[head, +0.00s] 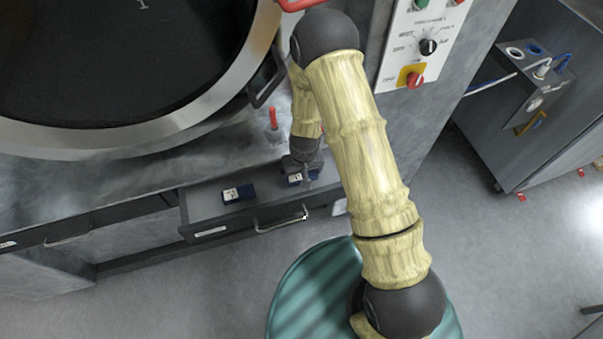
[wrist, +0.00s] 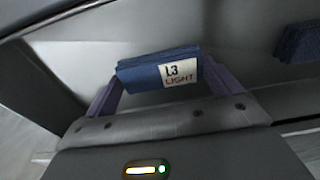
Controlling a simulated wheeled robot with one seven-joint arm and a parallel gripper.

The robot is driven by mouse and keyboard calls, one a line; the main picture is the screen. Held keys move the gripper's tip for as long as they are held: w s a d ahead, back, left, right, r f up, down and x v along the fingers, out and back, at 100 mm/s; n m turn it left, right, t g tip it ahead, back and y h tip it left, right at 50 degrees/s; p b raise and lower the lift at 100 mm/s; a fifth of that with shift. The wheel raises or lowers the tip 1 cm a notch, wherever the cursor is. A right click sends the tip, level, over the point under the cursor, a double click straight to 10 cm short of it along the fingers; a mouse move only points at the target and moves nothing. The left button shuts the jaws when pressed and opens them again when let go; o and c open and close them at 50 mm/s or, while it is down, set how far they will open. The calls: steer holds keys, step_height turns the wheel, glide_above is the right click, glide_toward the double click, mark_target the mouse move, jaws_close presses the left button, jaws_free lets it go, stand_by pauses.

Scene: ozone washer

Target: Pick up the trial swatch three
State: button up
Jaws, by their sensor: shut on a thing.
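A folded blue swatch (wrist: 142,74) with a white label reading "L3 LIGHT" sits between the two fingers of my gripper (wrist: 160,85) in the wrist view. My gripper is shut on it. In the head view my gripper (head: 303,172) points down into the right part of an open drawer (head: 212,207), and the held swatch (head: 293,180) is partly hidden by it. I cannot tell whether the swatch still touches the drawer floor.
Another dark blue swatch (head: 247,190) with a white label lies to the left in the drawer; a blue swatch also shows at the wrist view's right edge (wrist: 298,42). A large round washer door (head: 130,130) stands above, with a red-topped lever (head: 273,119) near it.

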mark_target(302, 175)
step_height(302, 175, up, 18)
stand_by(0.4)
steer(key=shift+d+f, duration=0.1)
stand_by(0.4)
